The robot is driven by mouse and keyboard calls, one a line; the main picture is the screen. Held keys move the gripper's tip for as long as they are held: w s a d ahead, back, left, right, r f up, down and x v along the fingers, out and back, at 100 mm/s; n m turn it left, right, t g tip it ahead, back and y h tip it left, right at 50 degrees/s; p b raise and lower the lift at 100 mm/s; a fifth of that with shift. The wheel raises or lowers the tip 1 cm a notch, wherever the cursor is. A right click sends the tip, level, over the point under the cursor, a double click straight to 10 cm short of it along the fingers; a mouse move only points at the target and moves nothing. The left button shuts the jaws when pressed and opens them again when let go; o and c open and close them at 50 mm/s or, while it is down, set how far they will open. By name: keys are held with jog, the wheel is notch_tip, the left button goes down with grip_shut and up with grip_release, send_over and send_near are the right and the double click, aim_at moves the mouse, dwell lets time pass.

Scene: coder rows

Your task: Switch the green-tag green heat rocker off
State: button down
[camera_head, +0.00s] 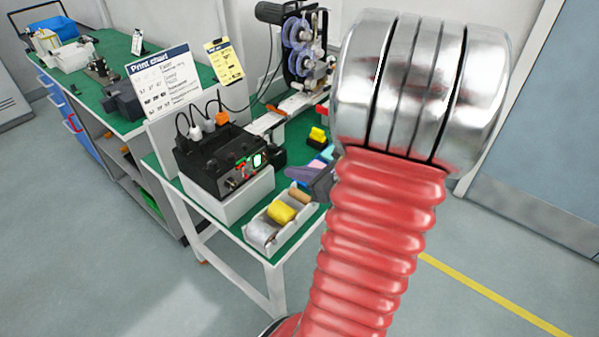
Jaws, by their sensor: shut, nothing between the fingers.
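A black coder unit (216,158) stands on a white block on the green-topped table. On its front face a small lit green rocker (257,160) shows at the right, with small red and green marks to its left. The tags are too small to tell apart, and I cannot tell the rocker's tilt. The grey tip of my gripper (314,178) shows in part to the right of the coder, apart from its front face. It looks shut and empty. My red and silver arm hides the rest of it.
A white tray (262,252) with rolls stands in front of the coder. A print chart (163,82) and a yellow card (224,62) stand behind it. A reel machine (303,50) is at the back. Floor is clear at front left.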

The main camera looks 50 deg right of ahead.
aim_at(255, 156)
jog(key=x, duration=0.3)
jog(key=r+x, duration=0.1)
jog(key=x, duration=0.5)
jog(key=shift+w+r, duration=0.1)
jog(key=shift+w, duration=0.25)
jog(key=shift+w+r, duration=0.1)
jog(key=shift+w, duration=0.6)
jog(key=shift+a, duration=0.1)
jog(key=shift+w+g, duration=0.2)
jog(key=shift+g, duration=0.1)
jog(key=shift+r, duration=0.2)
jog(key=shift+r, duration=0.65)
